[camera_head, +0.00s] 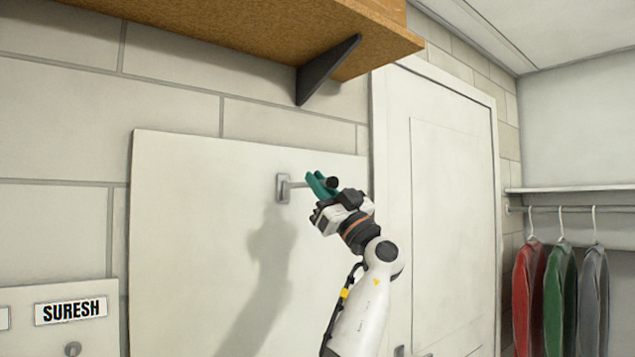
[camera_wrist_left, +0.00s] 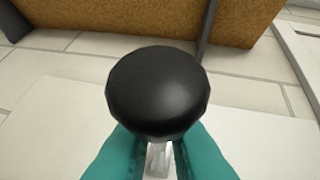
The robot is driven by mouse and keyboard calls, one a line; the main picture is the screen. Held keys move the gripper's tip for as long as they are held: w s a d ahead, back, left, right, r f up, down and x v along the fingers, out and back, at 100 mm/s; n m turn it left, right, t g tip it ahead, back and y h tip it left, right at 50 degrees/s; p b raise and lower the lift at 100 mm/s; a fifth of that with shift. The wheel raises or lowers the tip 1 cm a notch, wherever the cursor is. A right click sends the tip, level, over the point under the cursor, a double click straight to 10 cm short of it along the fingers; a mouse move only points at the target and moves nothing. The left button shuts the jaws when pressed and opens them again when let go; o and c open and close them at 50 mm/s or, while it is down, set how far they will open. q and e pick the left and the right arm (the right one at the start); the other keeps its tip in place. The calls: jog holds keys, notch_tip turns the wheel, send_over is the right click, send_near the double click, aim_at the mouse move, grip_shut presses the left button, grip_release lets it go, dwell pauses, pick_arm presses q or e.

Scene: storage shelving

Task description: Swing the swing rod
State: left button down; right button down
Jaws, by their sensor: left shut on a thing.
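The swing rod (camera_head: 299,184) sticks out from a grey metal mount (camera_head: 283,188) on a white wall panel. Its round black knob (camera_head: 333,182) is at the free end. The knob fills the middle of the left wrist view (camera_wrist_left: 158,92), with the pale rod (camera_wrist_left: 158,158) just below it. My left gripper (camera_head: 320,185) has green fingers shut around the rod just behind the knob; the fingers also show on both sides of the rod in the left wrist view (camera_wrist_left: 160,150). Part of the rod is hidden by the fingers. My right gripper is not in view.
A brown wooden shelf (camera_head: 270,25) with a black bracket (camera_head: 325,70) hangs above. A white door (camera_head: 450,180) stands right of the panel (camera_head: 185,230). A name sign (camera_head: 71,310) is at lower left. Jackets (camera_head: 559,295) hang on a rail at far right.

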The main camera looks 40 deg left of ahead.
pick_arm(q)
jog(key=c, duration=1.5)
grip_release()
jog(key=shift+w, duration=0.15)
jog(key=shift+o, duration=0.2)
jog(key=shift+d+f, duration=0.2)
jog(key=shift+f, duration=0.1)
jog(key=b+v, duration=0.5)
jog(key=v, duration=0.6)
jog(key=shift+d+b, duration=0.2)
jog(key=shift+b, duration=0.15)
